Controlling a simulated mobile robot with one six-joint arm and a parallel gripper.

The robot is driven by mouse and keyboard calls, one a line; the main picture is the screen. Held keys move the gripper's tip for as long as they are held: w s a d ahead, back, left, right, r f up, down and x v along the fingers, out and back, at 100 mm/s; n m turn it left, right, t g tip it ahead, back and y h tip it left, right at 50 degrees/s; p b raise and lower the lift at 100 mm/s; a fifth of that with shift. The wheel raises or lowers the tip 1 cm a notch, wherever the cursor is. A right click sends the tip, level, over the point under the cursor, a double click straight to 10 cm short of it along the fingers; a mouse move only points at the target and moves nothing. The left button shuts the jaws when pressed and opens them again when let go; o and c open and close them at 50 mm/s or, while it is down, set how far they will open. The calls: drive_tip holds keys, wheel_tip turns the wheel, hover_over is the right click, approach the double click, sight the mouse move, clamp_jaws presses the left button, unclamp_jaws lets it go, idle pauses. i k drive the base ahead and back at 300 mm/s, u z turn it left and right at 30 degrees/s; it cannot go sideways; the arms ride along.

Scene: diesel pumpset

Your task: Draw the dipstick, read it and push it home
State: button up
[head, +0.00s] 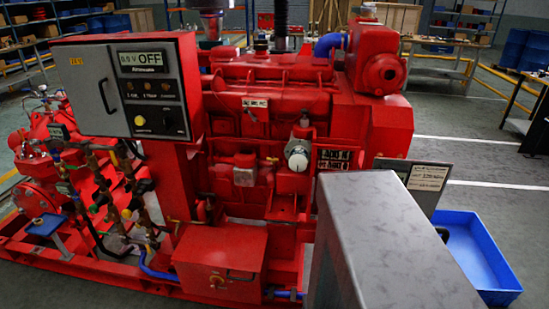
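The red diesel engine (270,100) of the pumpset stands in the middle of the head view. I cannot make out the dipstick for certain. A small pale fitting (305,120) sits on the engine's near side, just above a round white-faced part (297,155), but it is too small to identify. No oil mark or reading can be seen. My gripper is not in this view, so I cannot tell whether it is open or holding anything. The engine's lower right part is hidden by the foreground.
A control panel (125,90) reading OFF stands left of the engine. A red box (220,262) sits low in front. Pipes and valves (120,190) crowd the left. A blue tray (477,255) lies at right, with open floor (480,150) behind it.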

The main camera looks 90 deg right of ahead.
sight(273, 160)
drive_tip(key=u, duration=0.15)
drive_tip(key=k, duration=0.5)
drive_tip(key=z, duration=0.8)
drive_tip(key=i, duration=0.75)
drive_tip(key=z, duration=0.4)
